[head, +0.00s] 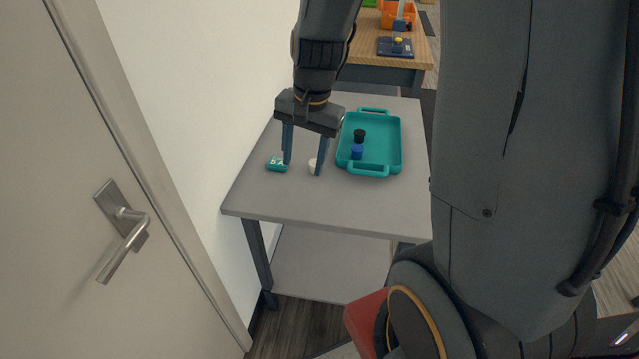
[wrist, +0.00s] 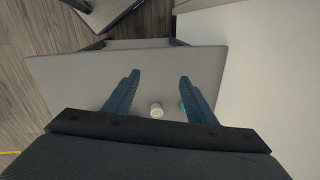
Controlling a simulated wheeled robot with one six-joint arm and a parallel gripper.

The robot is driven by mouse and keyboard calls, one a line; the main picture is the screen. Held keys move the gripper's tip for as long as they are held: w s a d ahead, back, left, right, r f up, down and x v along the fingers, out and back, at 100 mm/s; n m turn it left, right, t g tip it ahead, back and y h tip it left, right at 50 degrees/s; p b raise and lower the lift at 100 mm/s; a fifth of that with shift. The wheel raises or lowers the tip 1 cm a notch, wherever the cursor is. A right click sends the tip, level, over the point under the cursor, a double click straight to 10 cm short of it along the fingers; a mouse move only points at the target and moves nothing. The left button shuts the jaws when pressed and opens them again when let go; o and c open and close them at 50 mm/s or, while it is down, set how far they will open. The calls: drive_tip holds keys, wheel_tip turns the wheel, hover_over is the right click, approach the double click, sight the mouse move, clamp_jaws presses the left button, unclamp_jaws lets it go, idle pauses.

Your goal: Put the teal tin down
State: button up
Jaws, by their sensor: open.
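A small teal tin (head: 277,165) with white markings is on the grey table, near its left side. In the head view it is just left of my gripper's left finger. In the wrist view only a sliver of teal (wrist: 183,106) shows beside the right finger, which hides the rest. My gripper (head: 303,168) is open, pointing down low over the table, with nothing held between its fingers. The wrist view also shows the open fingers (wrist: 158,76). I cannot tell whether a finger touches the tin.
A small white round item (head: 312,167) is near the right finger, partly hidden; the wrist view shows it too (wrist: 157,111). A teal tray (head: 384,123) at right holds a blue item (head: 357,152) and a black item (head: 360,136). The table's front (head: 320,211) is clear.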

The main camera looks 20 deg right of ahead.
drive_tip(key=s+n+h, duration=0.1)
drive_tip(key=s+n, duration=0.7)
drive_tip(key=s, duration=0.2)
drive_tip(key=shift+s+a+r+n, duration=0.15)
drive_tip(key=shift+s+r+n, duration=0.15)
drive_tip(key=shift+s+r, duration=0.05)
idle(0.4)
